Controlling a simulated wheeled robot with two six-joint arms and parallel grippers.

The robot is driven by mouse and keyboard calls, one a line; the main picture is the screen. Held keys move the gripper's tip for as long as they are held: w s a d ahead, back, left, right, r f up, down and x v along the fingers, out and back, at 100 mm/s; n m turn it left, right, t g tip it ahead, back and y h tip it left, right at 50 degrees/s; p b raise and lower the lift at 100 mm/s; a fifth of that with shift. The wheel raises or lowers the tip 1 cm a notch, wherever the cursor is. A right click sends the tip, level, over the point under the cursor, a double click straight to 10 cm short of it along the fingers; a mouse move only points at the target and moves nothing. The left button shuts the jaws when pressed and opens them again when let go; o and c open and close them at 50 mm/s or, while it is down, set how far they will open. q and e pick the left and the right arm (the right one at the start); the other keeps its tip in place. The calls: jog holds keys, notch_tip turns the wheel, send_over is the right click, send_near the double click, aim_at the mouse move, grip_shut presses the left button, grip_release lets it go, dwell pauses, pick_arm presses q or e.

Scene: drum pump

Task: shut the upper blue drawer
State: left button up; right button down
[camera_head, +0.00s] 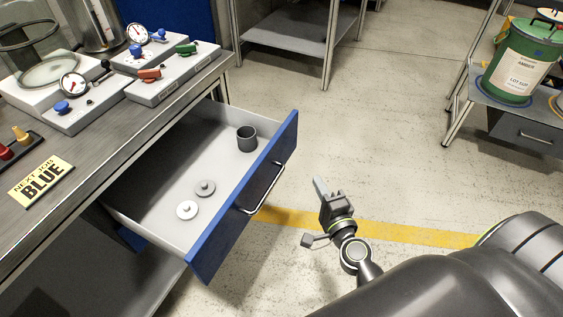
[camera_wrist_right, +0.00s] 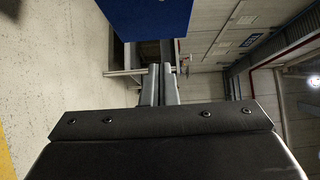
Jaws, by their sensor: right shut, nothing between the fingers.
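The upper blue drawer (camera_head: 232,215) stands pulled out from under the workbench in the head view, with its grey inside showing. Its front has a bar handle (camera_head: 264,190). In it are a dark cup (camera_head: 246,138) and two small round knobbed lids, one grey (camera_head: 205,187) and one white (camera_head: 187,210). My right gripper (camera_head: 319,186) is shut and empty, to the right of the drawer front and apart from it. In the right wrist view the shut fingers (camera_wrist_right: 160,70) point towards a blue panel (camera_wrist_right: 145,15), apparently the drawer front. My left gripper is not in view.
The workbench top (camera_head: 100,140) carries gauge and valve boxes (camera_head: 160,75) and a yellow "NEXT JOB BLUE" sign (camera_head: 41,181). A green drum (camera_head: 522,60) stands on a shelf at the upper right. The floor between is clear, with a yellow line (camera_head: 400,233).

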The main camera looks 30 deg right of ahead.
jog(key=w, duration=0.1)
jog(key=p, duration=0.2)
send_near(286, 143)
jog(key=w+d, duration=0.2)
jog(key=w, duration=0.3)
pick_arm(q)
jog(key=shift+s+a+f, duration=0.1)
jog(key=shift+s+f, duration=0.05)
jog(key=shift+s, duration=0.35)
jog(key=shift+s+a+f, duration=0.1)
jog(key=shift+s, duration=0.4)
pick_arm(e)
jog(key=shift+w+a, duration=0.5)
jog(key=shift+a, duration=0.05)
